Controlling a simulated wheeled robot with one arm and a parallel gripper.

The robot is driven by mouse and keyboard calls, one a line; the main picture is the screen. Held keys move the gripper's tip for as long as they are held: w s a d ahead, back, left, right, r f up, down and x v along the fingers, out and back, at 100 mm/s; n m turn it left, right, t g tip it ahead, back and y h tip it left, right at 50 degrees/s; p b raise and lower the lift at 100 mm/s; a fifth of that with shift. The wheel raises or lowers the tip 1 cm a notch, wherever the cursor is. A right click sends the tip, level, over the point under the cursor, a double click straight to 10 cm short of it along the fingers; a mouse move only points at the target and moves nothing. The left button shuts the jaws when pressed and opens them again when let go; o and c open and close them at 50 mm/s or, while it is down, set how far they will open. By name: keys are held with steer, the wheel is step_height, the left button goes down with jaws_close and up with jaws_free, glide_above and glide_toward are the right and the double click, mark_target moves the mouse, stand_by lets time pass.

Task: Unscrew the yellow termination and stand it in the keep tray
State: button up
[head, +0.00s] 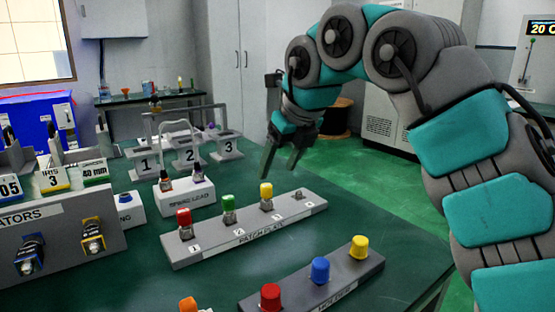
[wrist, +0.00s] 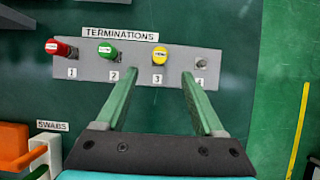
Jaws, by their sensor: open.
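The yellow termination (head: 266,195) stands upright on the connector by label 3 of the grey patch plate (head: 215,248). In the wrist view the yellow termination (wrist: 159,56) shows just beyond the fingertips, roughly midway between them. My gripper (head: 281,174) is open and empty, pointing down above the plate near the yellow termination. Its green fingers (wrist: 159,74) are spread wide and do not appear to touch it. I cannot pick out a thing clearly marked as the keep tray.
Red (head: 183,222) and green (head: 228,208) terminations stand at labels 1 and 2; connector 4 (head: 299,194) is bare. A front holder (head: 345,282) bears red, blue and yellow caps. Numbered stands (head: 190,157) and a lead stand (head: 184,195) are behind. Green table shows between them.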

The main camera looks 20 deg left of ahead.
mark_target(269, 188)
steer(key=shift+x, duration=2.5)
steer(key=b+x, duration=0.2)
steer(key=shift+a+f, duration=0.1)
steer(key=shift+f, duration=0.15)
steer(key=shift+b+x, duration=0.65)
steer(key=shift+x, duration=0.3)
steer(key=shift+w+a+r, duration=0.1)
steer(key=shift+w, duration=0.05)
jaws_close()
steer(key=shift+r, duration=0.15)
steer(key=shift+r+p, duration=1.6)
steer(key=shift+r, duration=0.45)
